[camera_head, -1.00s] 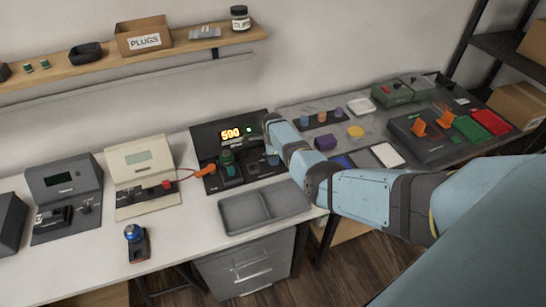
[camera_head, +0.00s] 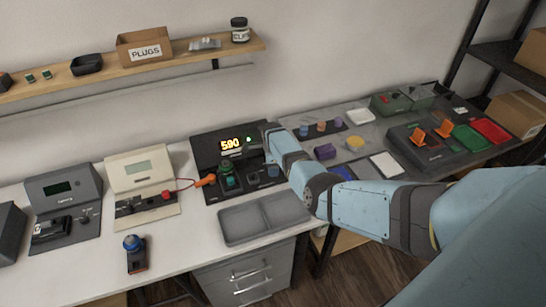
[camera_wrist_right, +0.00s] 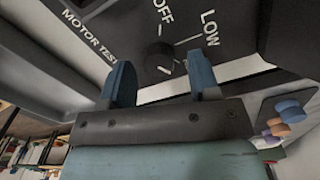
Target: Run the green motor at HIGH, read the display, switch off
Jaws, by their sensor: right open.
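The black motor tester (camera_head: 205,153) stands at the back of the white bench. Its lit display (camera_head: 230,144) reads what looks like 590, with a small green light beside it. The green motor (camera_head: 227,168) sits on the tester's front panel. My right gripper (camera_wrist_right: 162,78) is open at the tester's right side. In the right wrist view its two blue fingers stand either side of the black dial knob (camera_wrist_right: 160,56), apart from each other. OFF and LOW labels show by the knob; HIGH is not visible. My left gripper is not in view.
A cream meter (camera_head: 140,165) with a red lead and a dark grey device (camera_head: 62,185) stand to the left. An empty grey tray (camera_head: 238,238) lies in front of the tester. A blue-topped part (camera_head: 134,250) stands at the front left. Colored trays (camera_head: 488,131) lie to the right.

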